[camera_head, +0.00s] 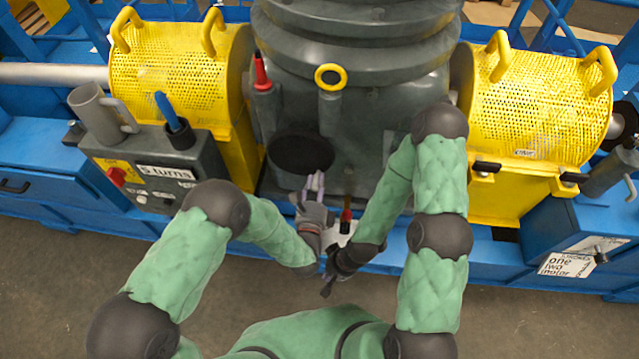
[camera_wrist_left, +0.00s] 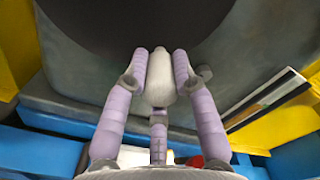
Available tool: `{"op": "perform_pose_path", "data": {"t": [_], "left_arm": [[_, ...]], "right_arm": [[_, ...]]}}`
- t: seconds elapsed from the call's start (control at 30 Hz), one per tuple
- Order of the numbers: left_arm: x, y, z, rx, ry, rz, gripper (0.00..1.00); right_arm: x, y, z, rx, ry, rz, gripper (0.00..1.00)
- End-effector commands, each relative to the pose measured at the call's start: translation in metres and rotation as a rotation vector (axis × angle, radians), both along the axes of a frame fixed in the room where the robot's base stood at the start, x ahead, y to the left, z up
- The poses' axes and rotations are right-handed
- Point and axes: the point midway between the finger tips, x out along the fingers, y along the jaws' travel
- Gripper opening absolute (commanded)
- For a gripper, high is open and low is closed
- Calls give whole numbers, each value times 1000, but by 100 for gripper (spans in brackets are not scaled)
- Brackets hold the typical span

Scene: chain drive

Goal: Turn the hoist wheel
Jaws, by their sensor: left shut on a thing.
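The hoist wheel seems to be the dark round disc (camera_head: 301,154) low on the front of the grey machine housing. It also fills the top of the left wrist view (camera_wrist_left: 140,22). My left gripper (camera_head: 315,183) is just below the disc. In the left wrist view its lavender fingers (camera_wrist_left: 160,75) are closed around a pale, rounded handle (camera_wrist_left: 158,92). How the handle joins the disc is hidden. My right gripper (camera_head: 328,284) is lower, over the floor in front of the blue base. It is dark and small, and its fingers cannot be made out clearly.
Yellow perforated guards (camera_head: 180,75) and (camera_head: 540,105) flank the grey housing (camera_head: 355,125). A red-handled tool (camera_head: 347,212) stands right of my left gripper. Floor is clear at lower right.

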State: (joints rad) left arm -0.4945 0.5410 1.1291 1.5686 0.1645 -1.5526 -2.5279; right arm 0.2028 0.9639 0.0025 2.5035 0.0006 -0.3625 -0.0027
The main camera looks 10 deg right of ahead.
Motion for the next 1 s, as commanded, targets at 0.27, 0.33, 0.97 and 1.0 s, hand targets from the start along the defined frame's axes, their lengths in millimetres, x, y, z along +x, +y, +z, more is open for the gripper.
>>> {"op": "perform_pose_path", "data": {"t": [0.27, 0.33, 0.97, 1.0], "left_arm": [[1, 8, -12, 142, -39, -7, 0], [1, 9, -13, 163, -46, -7, 0], [1, 12, -15, 203, -57, -8, 30], [1, 12, -15, 202, -58, -7, 41]], "right_arm": [[0, 0, -7, 0, 0, 0, 0], [0, 0, -7, 0, 0, 0, 0], [0, 0, -8, 0, 0, 0, 0], [0, 0, -8, 0, 0, 0, 0]]}}
